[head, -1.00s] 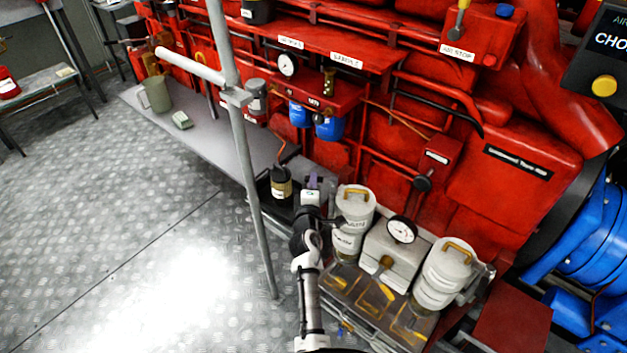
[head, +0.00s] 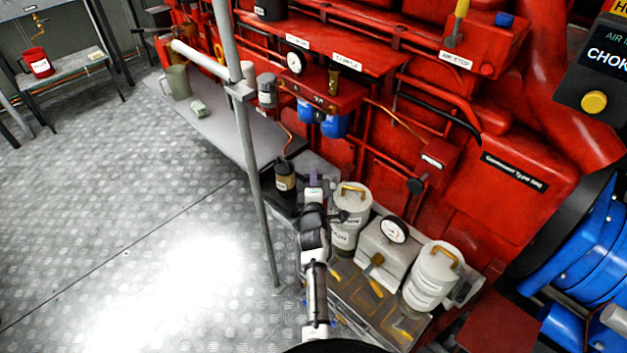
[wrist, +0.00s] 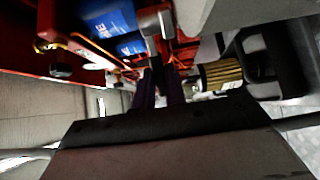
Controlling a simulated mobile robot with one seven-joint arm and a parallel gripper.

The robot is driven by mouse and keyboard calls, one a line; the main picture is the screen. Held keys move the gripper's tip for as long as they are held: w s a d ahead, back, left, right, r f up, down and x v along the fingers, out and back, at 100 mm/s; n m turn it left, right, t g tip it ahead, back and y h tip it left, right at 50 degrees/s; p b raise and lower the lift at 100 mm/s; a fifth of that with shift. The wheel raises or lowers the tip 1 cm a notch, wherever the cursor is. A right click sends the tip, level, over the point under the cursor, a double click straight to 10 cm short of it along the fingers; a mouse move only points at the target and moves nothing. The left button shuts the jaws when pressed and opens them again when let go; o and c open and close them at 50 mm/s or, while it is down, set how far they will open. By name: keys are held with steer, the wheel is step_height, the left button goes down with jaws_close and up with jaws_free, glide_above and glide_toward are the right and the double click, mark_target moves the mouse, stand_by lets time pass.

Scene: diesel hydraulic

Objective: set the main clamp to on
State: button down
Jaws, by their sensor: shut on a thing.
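My gripper (head: 314,180) shows purple fingertips in the head view, just right of a dark jar and left of the grey lidded canister (head: 347,225). In the wrist view, my purple fingers (wrist: 160,90) are close together around the lower end of a grey bar with a rounded head (wrist: 154,22). This bar seems to be the main clamp's lever, but I see no readable label on it. The fingers hide its lower end, and I cannot tell its setting.
The dark jar (head: 285,176) stands close left of my gripper. A grey upright pole (head: 246,140) crosses the space left of my arm. A box with a gauge (head: 393,230) and a second canister (head: 432,277) stand to the right. The floor at left is open.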

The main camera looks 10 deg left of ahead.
stand_by(0.4)
steer(key=c, duration=1.4)
jaws_free()
steer(key=shift+c, duration=0.2)
steer(key=shift+s, duration=0.1)
